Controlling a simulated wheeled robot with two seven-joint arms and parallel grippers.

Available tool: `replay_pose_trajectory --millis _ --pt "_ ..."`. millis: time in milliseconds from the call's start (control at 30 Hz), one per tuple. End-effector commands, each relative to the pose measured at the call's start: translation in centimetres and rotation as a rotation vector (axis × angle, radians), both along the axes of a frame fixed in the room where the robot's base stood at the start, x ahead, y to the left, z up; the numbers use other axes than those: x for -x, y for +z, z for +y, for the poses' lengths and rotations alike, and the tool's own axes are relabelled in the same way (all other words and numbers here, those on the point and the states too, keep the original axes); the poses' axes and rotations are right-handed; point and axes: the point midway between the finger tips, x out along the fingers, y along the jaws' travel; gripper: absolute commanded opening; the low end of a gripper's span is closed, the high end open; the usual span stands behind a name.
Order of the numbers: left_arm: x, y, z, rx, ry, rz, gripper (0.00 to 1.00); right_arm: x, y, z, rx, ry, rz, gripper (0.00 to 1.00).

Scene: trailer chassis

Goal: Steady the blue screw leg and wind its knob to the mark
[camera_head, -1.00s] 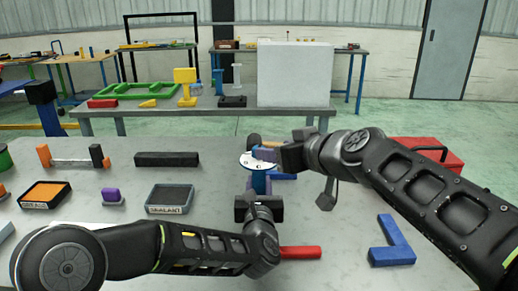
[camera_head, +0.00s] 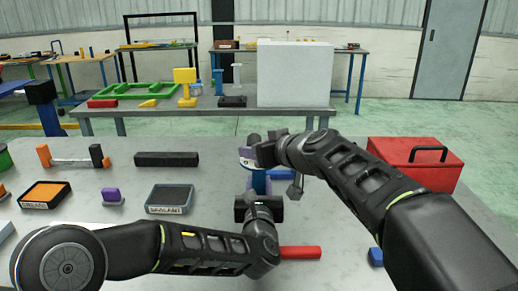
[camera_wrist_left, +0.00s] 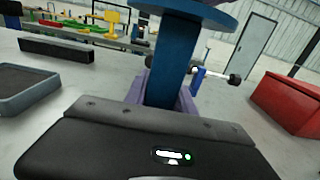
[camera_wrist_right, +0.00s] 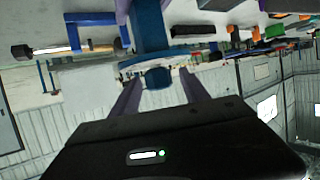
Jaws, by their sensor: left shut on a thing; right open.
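The blue screw leg (camera_head: 260,183) stands upright on the table in the head view, with a pale round disc (camera_head: 245,164) near its top. My left gripper (camera_head: 258,196) is shut on the leg's post below the disc. The left wrist view shows the blue post (camera_wrist_left: 174,62) between my purple fingers. My right gripper (camera_head: 259,153) is at the top of the leg, open. In the right wrist view a small blue knob (camera_wrist_right: 158,78) lies between its spread purple fingers, with a visible space on either side. The mark cannot be made out.
A red toolbox (camera_head: 416,165) stands at the right, a red bar (camera_head: 300,253) lies in front of the leg. A black bar (camera_head: 167,159), a sealant tray (camera_head: 170,199) and an orange-filled tray (camera_head: 45,195) are at the left. A second table (camera_head: 205,109) stands behind.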

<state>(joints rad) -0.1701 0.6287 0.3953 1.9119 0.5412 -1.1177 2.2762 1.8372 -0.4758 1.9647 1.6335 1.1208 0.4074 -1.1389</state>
Motion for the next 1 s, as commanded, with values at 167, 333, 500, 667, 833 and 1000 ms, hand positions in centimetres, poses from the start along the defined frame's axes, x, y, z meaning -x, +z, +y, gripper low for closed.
replay_pose_trajectory --millis 167,333,500,667,833,1000 --pt "0.00 0.05 0.00 0.000 0.000 -0.001 0.00 0.01 0.00 0.02 0.000 0.000 0.000 0.54" --pt "0.00 0.04 0.00 0.000 0.000 -0.001 0.00 0.02 0.01 0.00 0.000 0.000 0.000 0.42" --pt "0.00 0.04 0.00 0.000 0.000 -0.001 0.00 0.02 0.01 0.00 0.000 0.000 0.000 0.28" --pt "0.00 0.04 0.00 0.000 0.000 -0.001 0.00 0.02 0.01 -0.01 0.000 0.000 0.000 0.15" --pt "0.00 0.04 0.01 0.000 0.000 -0.001 0.00 0.02 0.01 -0.02 0.000 0.000 0.000 0.01" --pt "0.00 0.03 0.01 0.000 0.000 -0.001 0.00 0.02 0.01 -0.02 0.000 -0.001 0.000 0.00"
